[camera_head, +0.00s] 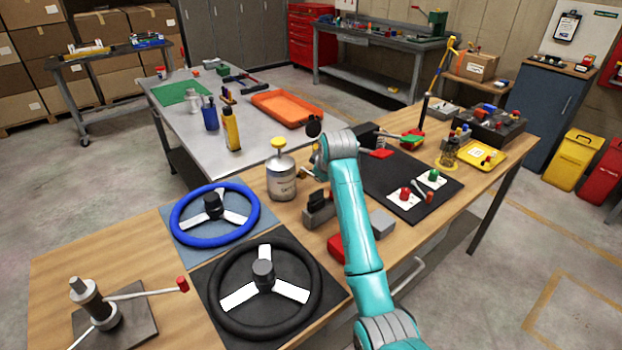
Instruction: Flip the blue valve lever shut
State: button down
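My teal arm crosses the wooden bench and ends at a grey joint near the middle of the view. I cannot make out my gripper's fingers; a dark rounded shape beside the joint may be part of it. I cannot clearly identify the blue valve lever. A small brass-coloured part (305,173) shows just left of the arm, mostly hidden by it. A red-handled lever (378,153) and a green handle (411,140) show to the right of the joint.
A blue steering wheel (214,213) and a black one (263,285) lie on the near bench. A silver can (281,178) stands left of the arm. A black mat (440,200) with small parts lies right. An orange tray (286,108) lies on the steel table behind.

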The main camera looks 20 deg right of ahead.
jog(key=shift+w+d+n+y, duration=0.25)
jog(key=shift+d+n, duration=0.2)
jog(key=shift+d, duration=0.15)
jog(key=shift+w+d+n+y, duration=0.2)
jog(key=shift+d+n+y, duration=0.15)
jog(key=shift+d, duration=0.3)
jog(key=shift+w+d+n+y, duration=0.2)
jog(key=shift+d+n, duration=0.3)
jog(key=shift+d, duration=0.1)
jog(key=v, duration=1.2)
